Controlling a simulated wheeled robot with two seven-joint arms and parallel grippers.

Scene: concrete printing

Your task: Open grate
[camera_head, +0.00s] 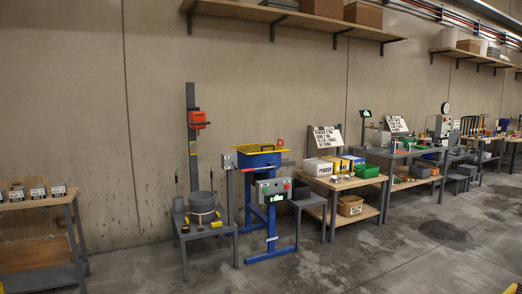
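The yellow grate (258,148) lies roughly flat over the top of a blue mixer (256,162), which stands on a blue frame against the wall in the middle of the view. It looks shut, seen nearly edge-on and small. A grey control box (272,188) with buttons and a lit display is on the mixer's front. A small red part (280,143) shows at the grate's right rear.
Left of the mixer, a grey stand (204,228) holds a grey bucket (203,202). To the right, a wooden table (343,184) holds several bins. A shelf table (42,200) stands far left.

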